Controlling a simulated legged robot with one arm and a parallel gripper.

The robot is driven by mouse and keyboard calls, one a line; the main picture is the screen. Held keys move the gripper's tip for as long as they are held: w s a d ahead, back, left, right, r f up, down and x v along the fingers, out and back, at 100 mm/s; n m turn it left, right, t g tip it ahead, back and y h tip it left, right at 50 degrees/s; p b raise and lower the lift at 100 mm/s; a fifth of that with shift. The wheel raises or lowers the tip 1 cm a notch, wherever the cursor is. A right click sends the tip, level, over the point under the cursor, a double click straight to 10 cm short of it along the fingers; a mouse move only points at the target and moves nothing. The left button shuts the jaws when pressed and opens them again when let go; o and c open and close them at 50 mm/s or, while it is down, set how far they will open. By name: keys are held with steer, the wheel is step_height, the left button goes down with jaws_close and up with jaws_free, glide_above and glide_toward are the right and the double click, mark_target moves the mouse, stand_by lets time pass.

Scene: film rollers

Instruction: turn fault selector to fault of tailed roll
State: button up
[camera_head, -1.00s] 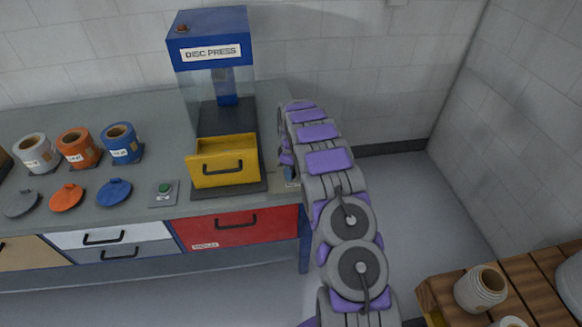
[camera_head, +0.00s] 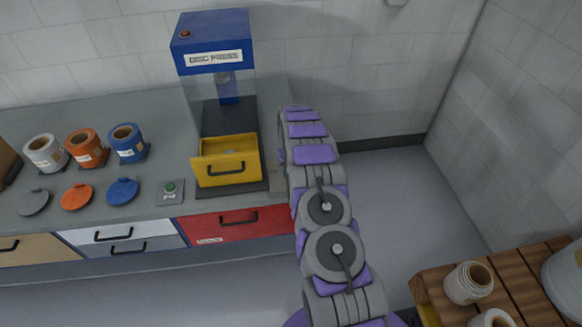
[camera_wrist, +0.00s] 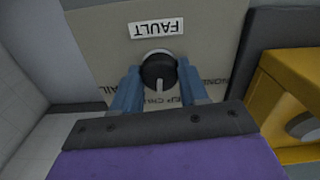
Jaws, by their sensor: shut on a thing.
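The fault selector is a round black knob (camera_wrist: 159,70) with a white pointer line, on a beige panel (camera_wrist: 105,45) in the wrist view. A "FAULT" label (camera_wrist: 157,27) appears upside down above it. Around the knob I read part of "TAIL" at left, "NONE" at right and "EP CH…" below, partly hidden by my gripper. The pointer faces down in the picture, towards "EP CH…". My gripper (camera_wrist: 160,88) has its blue fingers on either side of the knob, shut on it. In the head view my arm hides the selector and gripper.
A yellow drawer (camera_head: 226,172) of the blue disc press (camera_head: 213,60) stands close beside the selector; it also shows in the wrist view (camera_wrist: 290,95). White, orange and blue rolls (camera_head: 127,144) stand on the bench at left. A wooden pallet (camera_head: 445,290) with rolls is at lower right.

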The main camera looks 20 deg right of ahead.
steer(key=m+p, duration=0.1)
steer(key=m, duration=0.2)
steer(key=m+p, duration=0.1)
steer(key=m, duration=0.1)
steer(key=shift+w+r+m+p, duration=0.2)
steer(key=shift+r+m+p, duration=0.05)
steer(key=shift+m+p, duration=0.1)
steer(key=m+p, duration=0.2)
steer(key=m, duration=0.2)
steer(key=shift+m, duration=0.25)
steer(key=o, duration=1.1)
steer(key=shift+f, duration=0.2)
steer(key=shift+c, duration=0.2)
steer(key=shift+s, duration=0.1)
step_height(320, 180, up, 17)
steer(key=p, duration=0.1)
steer(key=shift+r, duration=0.15)
